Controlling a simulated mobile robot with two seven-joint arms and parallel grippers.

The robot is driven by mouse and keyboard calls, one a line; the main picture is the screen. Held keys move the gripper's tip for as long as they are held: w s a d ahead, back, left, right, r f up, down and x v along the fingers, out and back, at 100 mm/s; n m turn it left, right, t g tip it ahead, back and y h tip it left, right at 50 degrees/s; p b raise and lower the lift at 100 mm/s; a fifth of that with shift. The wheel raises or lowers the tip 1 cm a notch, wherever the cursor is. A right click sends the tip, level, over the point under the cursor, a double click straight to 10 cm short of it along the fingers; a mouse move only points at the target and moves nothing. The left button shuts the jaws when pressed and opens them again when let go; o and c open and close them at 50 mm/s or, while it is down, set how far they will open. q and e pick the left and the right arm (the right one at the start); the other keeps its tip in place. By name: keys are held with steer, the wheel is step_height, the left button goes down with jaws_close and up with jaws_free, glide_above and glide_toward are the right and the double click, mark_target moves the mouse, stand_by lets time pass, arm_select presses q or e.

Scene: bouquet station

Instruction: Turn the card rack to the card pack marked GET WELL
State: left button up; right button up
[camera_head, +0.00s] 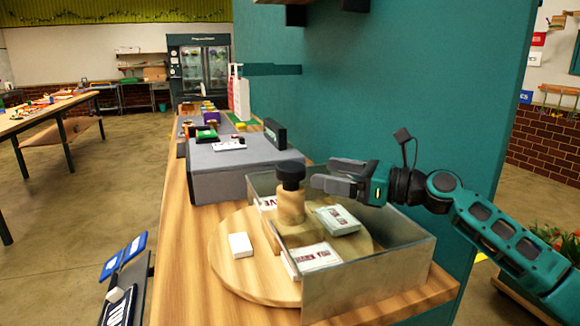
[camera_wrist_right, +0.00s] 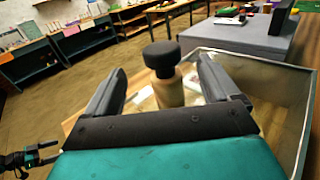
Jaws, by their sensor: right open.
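The card rack is a round wooden turntable (camera_head: 225,268) on the counter, with a wooden post and black knob (camera_head: 290,176) at its centre. Several card packs lie on it: one reads "THANK YOU" (camera_head: 316,257), a grey-green one (camera_head: 337,220) has lettering too small to read, and a white one (camera_head: 240,245) shows no marking. Another pack behind the post shows only "VE". I cannot see GET WELL. My right gripper (camera_head: 322,177) is open beside the knob, to its right. In the wrist view the knob (camera_wrist_right: 161,55) stands between the open fingers, ahead of them.
A grey box (camera_head: 235,170) stands behind the rack, and a teal wall (camera_head: 400,90) rises to the right.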

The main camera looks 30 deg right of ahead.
mark_target(302, 168)
steer(key=p+x, duration=0.1)
steer(key=x, duration=0.6)
steer(key=shift+d+r, duration=0.1)
steer(key=shift+r, duration=0.05)
steer(key=shift+x, duration=1.2)
steer(key=shift+c, duration=0.2)
steer(key=c, duration=1.4)
